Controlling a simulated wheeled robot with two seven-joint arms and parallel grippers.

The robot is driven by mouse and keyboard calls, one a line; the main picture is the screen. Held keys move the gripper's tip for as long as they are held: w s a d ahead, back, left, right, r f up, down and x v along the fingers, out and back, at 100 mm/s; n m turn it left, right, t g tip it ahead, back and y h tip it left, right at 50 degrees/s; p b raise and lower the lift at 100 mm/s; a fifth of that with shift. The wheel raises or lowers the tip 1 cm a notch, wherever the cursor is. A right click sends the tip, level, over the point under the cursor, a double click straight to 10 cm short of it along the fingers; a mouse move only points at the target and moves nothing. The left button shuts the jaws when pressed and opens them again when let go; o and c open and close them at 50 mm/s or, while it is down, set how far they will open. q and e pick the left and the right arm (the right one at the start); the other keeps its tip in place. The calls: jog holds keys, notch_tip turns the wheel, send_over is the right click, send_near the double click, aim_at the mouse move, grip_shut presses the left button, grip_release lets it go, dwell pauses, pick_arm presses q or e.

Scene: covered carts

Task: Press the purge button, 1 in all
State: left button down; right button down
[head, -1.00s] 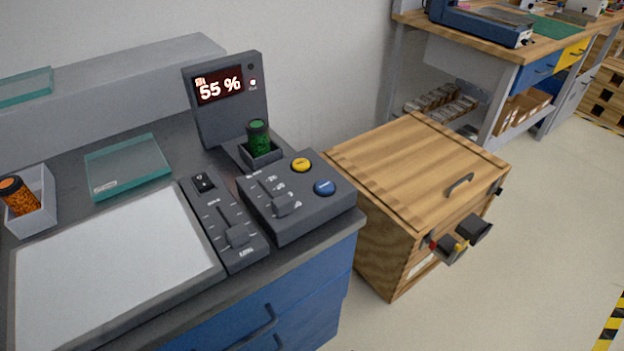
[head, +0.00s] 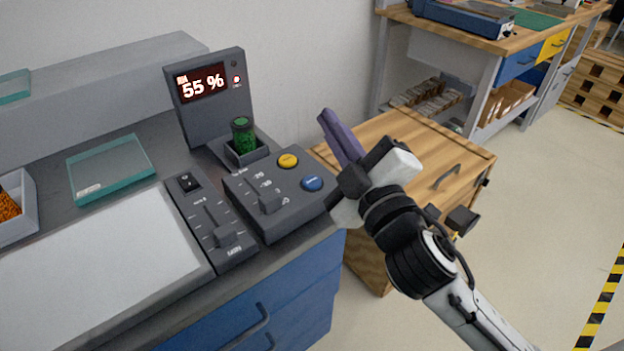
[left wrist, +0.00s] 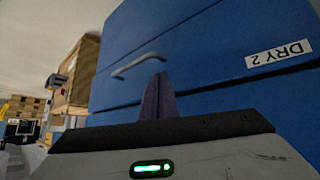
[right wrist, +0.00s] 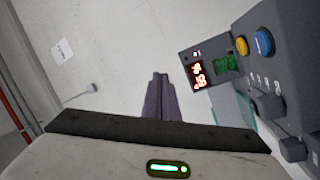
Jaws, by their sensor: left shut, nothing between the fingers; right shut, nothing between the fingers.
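A dark grey control box (head: 278,205) on the counter carries a yellow button (head: 288,161) and a blue button (head: 312,183); their lettering is too small to read. Both buttons also show at the right wrist view's upper right, yellow (right wrist: 241,45) and blue (right wrist: 263,42). My right gripper (head: 326,114) is shut and empty, raised to the right of the box, apart from both buttons. Its fingers (right wrist: 160,98) point toward the wall in its wrist view. My left gripper (left wrist: 157,96) is shut and empty before a blue drawer front, outside the head view.
A display (head: 203,83) reads 55 %, with a green-filled jar (head: 243,136) before it. A slider panel (head: 213,225) stands left of the control box. A wooden cabinet (head: 400,130) is behind my right arm. The blue drawer (left wrist: 215,60) is labelled DRY 2.

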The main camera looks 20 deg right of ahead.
jog(key=s+a+r+n+g+y, duration=0.2)
jog(key=s+a+r+n+y, duration=0.2)
jog(key=a+r+n+y, duration=1.2)
jog(key=s+a+f+n+g+y, duration=0.1)
jog(key=s+a+f+n+g, duration=0.15)
jog(key=n+g, duration=0.5)
jog(key=s+a+f+n+g+y, duration=0.1)
jog(key=f+n+g, duration=0.25)
jog(key=n, duration=0.65)
jog(key=w+d+f+n+g+h, duration=0.1)
jog(key=w+d+f+n+h, duration=0.25)
jog(key=f+n+h, duration=0.35)
jog(key=w+d+f+t+h, duration=0.1)
jog(key=w+d+f+h, duration=0.1)
jog(key=d, duration=0.5)
jog(key=w+d+f+t+h, duration=0.1)
jog(key=w+d+f+h, duration=0.1)
jog(key=w+d+h, duration=0.3)
jog(key=d+m, duration=0.1)
jog(key=d, duration=0.2)
jog(key=shift+w+f+h, duration=0.25)
jog(key=shift+w+h, duration=0.05)
jog(key=shift+w, duration=0.05)
